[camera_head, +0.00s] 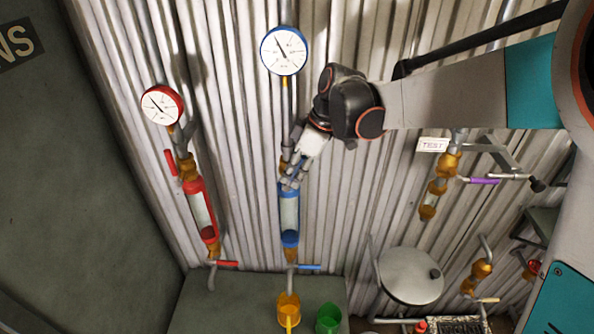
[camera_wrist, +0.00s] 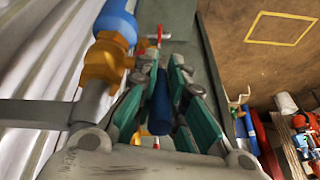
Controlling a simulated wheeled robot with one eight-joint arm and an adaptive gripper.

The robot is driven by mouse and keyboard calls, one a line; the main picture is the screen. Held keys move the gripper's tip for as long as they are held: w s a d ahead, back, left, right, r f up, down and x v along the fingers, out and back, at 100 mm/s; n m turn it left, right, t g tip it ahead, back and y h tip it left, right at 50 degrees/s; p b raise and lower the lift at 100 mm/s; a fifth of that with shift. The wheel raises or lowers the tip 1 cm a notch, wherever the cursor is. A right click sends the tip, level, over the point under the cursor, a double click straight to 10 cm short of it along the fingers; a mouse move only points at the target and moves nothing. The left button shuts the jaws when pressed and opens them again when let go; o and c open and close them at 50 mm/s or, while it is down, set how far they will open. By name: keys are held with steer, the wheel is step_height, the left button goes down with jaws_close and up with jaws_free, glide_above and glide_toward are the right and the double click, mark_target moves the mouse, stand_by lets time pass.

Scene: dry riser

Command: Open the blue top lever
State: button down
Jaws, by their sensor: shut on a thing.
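The blue top lever (camera_wrist: 160,110) shows in the wrist view as a dark blue handle between the teal-padded fingers of my gripper (camera_wrist: 164,75). The gripper is shut on it. In the head view my gripper (camera_head: 291,172) is at the top of the blue-framed sight glass (camera_head: 289,215) and hides the top lever there. The brass fitting (camera_wrist: 105,62) is just left of the fingers in the wrist view. Whether the lever has turned cannot be told.
A blue-rimmed gauge (camera_head: 284,51) is above the gripper. The red column (camera_head: 202,215) with a red gauge (camera_head: 161,105) stands to the left. A blue bottom lever (camera_head: 310,267) is below. Yellow (camera_head: 288,310) and green (camera_head: 328,319) cups stand at the bottom.

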steer(key=shift+a+h, duration=0.15)
steer(key=shift+h, duration=0.15)
stand_by(0.4)
steer(key=c, duration=1.6)
jaws_free()
steer(key=shift+r, duration=0.15)
steer(key=v, duration=1.1)
steer(key=shift+r, duration=0.4)
